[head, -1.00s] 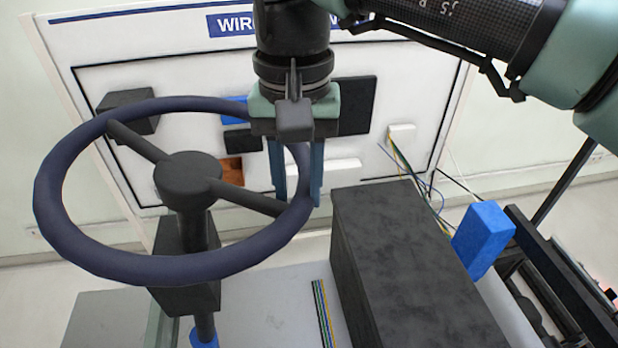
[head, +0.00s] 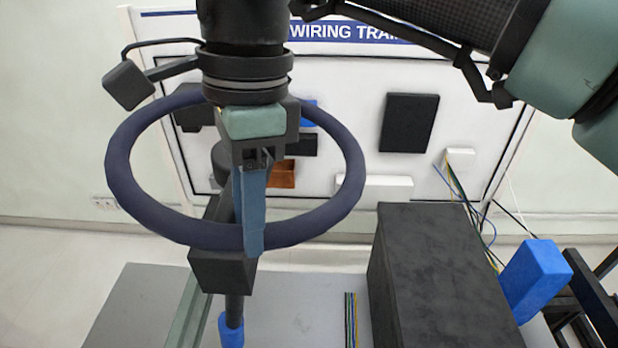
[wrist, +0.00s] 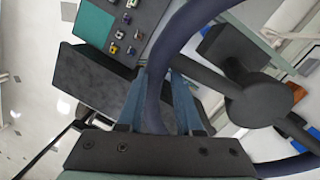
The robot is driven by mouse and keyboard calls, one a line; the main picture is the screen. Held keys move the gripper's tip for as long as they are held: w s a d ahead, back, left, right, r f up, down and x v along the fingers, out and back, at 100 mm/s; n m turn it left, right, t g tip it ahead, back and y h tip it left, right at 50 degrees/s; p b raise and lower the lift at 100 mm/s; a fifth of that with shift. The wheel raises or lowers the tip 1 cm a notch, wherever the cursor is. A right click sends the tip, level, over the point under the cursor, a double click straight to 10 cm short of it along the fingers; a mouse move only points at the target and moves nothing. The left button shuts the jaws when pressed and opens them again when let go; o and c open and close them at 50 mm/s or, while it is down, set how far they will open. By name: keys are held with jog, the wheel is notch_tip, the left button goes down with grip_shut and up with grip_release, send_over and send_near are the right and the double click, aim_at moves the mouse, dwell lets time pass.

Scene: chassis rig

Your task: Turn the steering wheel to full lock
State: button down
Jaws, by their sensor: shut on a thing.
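The dark blue steering wheel (head: 350,180) stands on a dark column (head: 222,268) left of centre in the head view. My gripper (head: 252,250) reaches down over the near side of its rim. In the wrist view, the rim (wrist: 163,65) runs between the two blue-grey fingers of my gripper (wrist: 160,85), which is shut on it. The hub (wrist: 262,103) and a spoke show to the right there. In the head view my gripper and wrist hide most of the hub and spokes, and one finger hides the other.
A large dark box (head: 440,275) stands right of the wheel, with a blue block (head: 535,275) beyond it. Behind is a white wiring board (head: 340,100) with modules and loose wires. Several coloured strips (head: 351,320) lie on the grey surface (head: 290,310) between column and box.

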aim_at(128, 167)
jog(key=a+m, duration=0.2)
jog(key=a+r+m, duration=0.1)
jog(key=a, duration=0.1)
jog(key=a+m+y, duration=0.1)
jog(key=a+m, duration=0.1)
jog(key=a, duration=0.1)
jog(key=shift+s+r+m, duration=0.1)
jog(key=shift+r+m, duration=0.1)
jog(key=shift+m, duration=0.1)
jog(key=w+a+m, duration=0.1)
jog(key=a+m+p, duration=0.1)
jog(key=a+m, duration=0.1)
jog(key=w+a+r+m+p, duration=0.1)
jog(key=a+m, duration=0.1)
jog(key=shift+w+a+y, duration=0.25)
jog(key=shift+w+y, duration=0.05)
jog(key=shift+y, duration=0.1)
jog(key=shift+w+a+m+p, duration=0.7)
jog(key=shift+w+a+m, duration=0.15)
jog(key=shift+m, duration=0.25)
jog(key=shift+r, duration=0.1)
jog(key=c, duration=0.6)
grip_release()
jog(key=shift+w, duration=0.1)
jog(key=shift+o, duration=0.2)
jog(key=b+v, duration=0.1)
jog(key=v, duration=1.2)
